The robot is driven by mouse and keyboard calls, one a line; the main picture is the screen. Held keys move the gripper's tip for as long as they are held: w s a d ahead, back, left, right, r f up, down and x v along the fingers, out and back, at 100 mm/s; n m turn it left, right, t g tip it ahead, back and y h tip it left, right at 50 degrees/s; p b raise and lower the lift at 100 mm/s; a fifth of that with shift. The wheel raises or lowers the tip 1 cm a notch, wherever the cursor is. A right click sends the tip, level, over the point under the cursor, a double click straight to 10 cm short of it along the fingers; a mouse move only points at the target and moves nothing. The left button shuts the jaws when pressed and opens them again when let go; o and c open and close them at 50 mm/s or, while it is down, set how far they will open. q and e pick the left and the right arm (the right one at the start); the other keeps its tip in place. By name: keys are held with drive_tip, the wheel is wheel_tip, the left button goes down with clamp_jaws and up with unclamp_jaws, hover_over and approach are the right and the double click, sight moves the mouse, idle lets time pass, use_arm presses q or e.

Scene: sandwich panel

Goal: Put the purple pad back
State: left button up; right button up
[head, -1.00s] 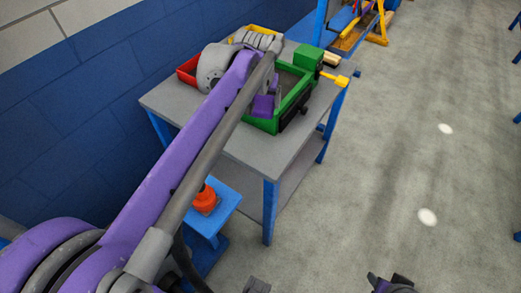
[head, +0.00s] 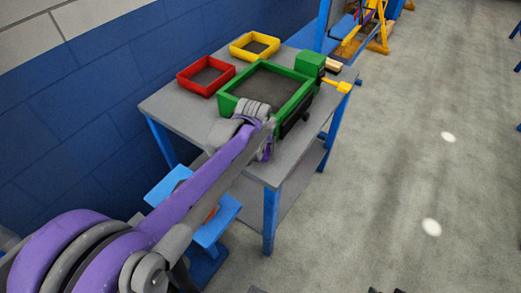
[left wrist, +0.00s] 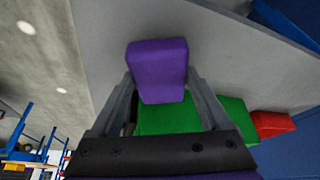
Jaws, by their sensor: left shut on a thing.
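The purple pad (left wrist: 158,68) is a block with rounded edges, held between the two fingers of my left gripper (left wrist: 160,88) in the left wrist view. The grey table top shows behind it. In the head view my left gripper (head: 266,146) is at the front edge of the table, in front of the green tray (head: 228,104). There I cannot clearly separate the pad from the purple wrist parts. Only dark slivers, perhaps of my right gripper, show at the bottom edge of the head view.
A red tray (head: 184,83) and a yellow tray (head: 238,50) stand at the back of the grey table (head: 160,100). A green block with a yellow handle (head: 336,85) is at the green tray's far corner. A blue stool (head: 222,219) stands below, partly hidden by my arm.

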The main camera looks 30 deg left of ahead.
use_arm(q)
wheel_tip(320, 180, down, 2)
drive_tip(key=shift+f, duration=0.1)
drive_tip(key=o, duration=1)
drive_tip(key=p+v, duration=0.2)
drive_tip(key=v, duration=1)
drive_tip(key=s+d+f+m, duration=0.1)
drive_tip(key=s+d+f, duration=0.2)
drive_tip(key=s, duration=0.3)
drive_tip(key=s+d+f+m+h, duration=0.1)
drive_tip(key=s+d+f, duration=0.1)
drive_tip(key=s+f, duration=0.2)
drive_tip(key=s+d+f+m, duration=0.1)
drive_tip(key=s+d+f, duration=0.2)
drive_tip(key=s, duration=0.5)
drive_tip(key=shift+d+f+m+t, duration=0.3)
drive_tip(key=shift+d+f, duration=0.05)
drive_tip(key=shift+f, duration=0.2)
drive_tip(key=shift+w, duration=0.1)
